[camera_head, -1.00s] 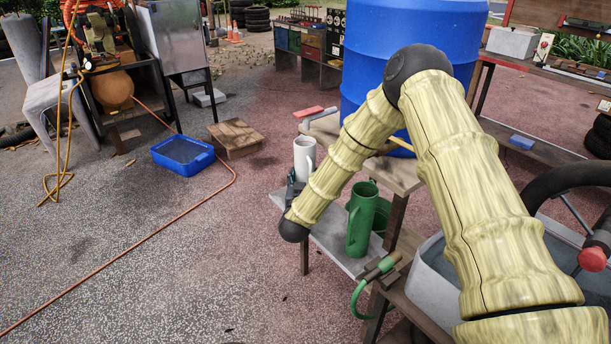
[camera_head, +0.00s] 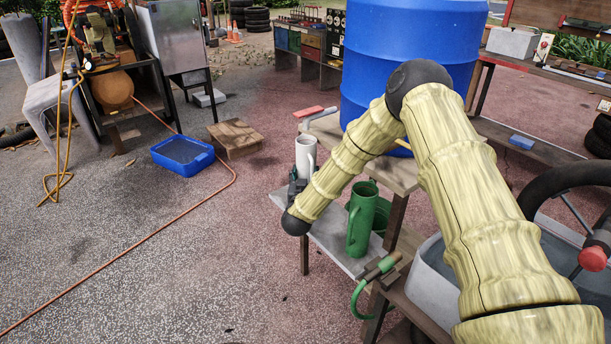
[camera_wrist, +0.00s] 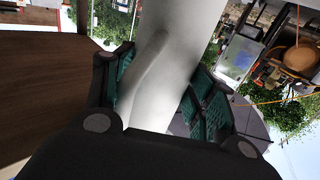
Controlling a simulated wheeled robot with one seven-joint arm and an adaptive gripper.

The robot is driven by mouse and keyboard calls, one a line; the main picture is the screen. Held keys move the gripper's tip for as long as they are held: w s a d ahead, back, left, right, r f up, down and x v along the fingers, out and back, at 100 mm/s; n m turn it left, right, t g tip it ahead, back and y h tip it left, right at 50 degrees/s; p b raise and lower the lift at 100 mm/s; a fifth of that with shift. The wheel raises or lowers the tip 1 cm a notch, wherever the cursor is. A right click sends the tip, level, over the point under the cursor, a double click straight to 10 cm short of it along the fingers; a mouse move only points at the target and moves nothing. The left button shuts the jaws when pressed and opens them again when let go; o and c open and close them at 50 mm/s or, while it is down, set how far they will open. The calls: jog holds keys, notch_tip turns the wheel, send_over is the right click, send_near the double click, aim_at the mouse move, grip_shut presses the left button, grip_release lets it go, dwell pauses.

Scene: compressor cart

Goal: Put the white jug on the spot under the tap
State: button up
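The white jug (camera_head: 304,158) is upright near the left end of the low grey bench, its handle toward the right. My arm hides its base, so I cannot tell whether it touches the bench. My gripper (camera_head: 293,190) is at the jug's lower left. In the wrist view, the green-padded fingers of my gripper (camera_wrist: 165,100) lie against both sides of the white jug (camera_wrist: 180,50), closed on it. A blue barrel (camera_head: 400,50) stands on the wooden stand (camera_head: 395,175). A yellow piece shows at its base behind my arm; a tap and the spot below it are not clearly visible.
Green jugs (camera_head: 361,220) stand on the grey bench (camera_head: 345,258) right of the white jug. A green hose with a handle (camera_head: 375,270) hangs at the bench's front. A red-handled tool (camera_head: 320,115) lies on the stand's left corner.

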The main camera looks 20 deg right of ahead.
jog(key=o, duration=0.4)
jog(key=shift+r, duration=0.15)
jog(key=v, duration=1.2)
